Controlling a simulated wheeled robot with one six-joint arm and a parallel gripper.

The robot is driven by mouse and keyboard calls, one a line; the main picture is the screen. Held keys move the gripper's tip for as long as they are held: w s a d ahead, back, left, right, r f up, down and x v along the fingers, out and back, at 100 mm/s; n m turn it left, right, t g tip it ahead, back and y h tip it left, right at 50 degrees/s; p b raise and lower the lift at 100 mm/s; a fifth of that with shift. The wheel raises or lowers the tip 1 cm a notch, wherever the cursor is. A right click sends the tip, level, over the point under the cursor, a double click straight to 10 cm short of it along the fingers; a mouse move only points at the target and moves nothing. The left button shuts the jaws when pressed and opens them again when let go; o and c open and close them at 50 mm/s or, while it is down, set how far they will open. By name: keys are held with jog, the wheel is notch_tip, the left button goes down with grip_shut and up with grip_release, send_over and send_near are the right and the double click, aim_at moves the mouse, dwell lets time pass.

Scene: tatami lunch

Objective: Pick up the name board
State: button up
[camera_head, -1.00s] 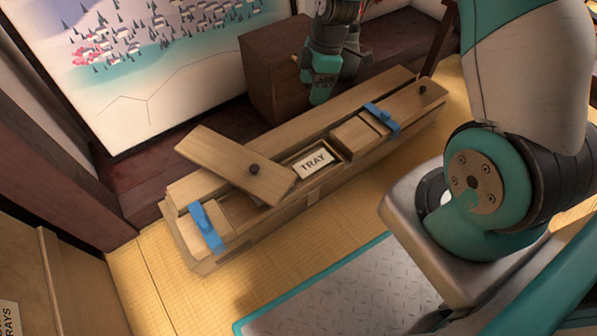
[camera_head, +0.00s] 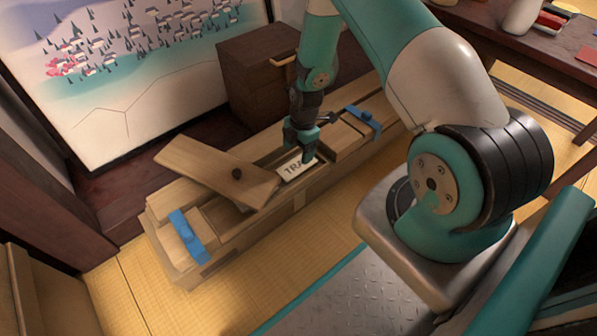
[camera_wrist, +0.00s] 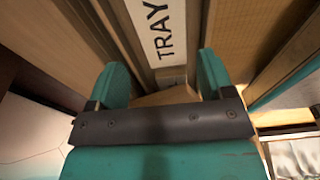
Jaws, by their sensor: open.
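The name board (camera_head: 294,168) is a small white plate with the black word TRAY. It lies in an open compartment of the long wooden box (camera_head: 228,238). In the wrist view the name board (camera_wrist: 160,30) shows just beyond the fingers, lined up between them. My gripper (camera_head: 305,150) is over the compartment, pointing down, and hides the right end of the board in the head view. In the wrist view my gripper (camera_wrist: 163,80) has its two teal fingers apart with nothing held between them. I cannot tell whether a finger touches the board.
A loose wooden lid (camera_head: 215,170) with a dark knob lies tilted across the box, left of the board. Blue clips (camera_head: 188,236) sit near both ends of the box. A dark wooden cabinet (camera_head: 262,85) stands behind it. Tatami floor (camera_head: 135,290) is clear in front.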

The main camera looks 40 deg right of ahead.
aim_at(297, 165)
jog(key=shift+s+a+f+b, duration=0.1)
jog(key=shift+a+f+b, duration=0.05)
jog(key=shift+f+b, duration=1.2)
jog(key=shift+s+a+f+b, duration=0.1)
jog(key=shift+f+b, duration=0.75)
jog(key=shift+f, duration=0.85)
jog(key=shift+r, duration=0.1)
jog(key=shift+c, duration=0.2)
jog(key=c, duration=0.7)
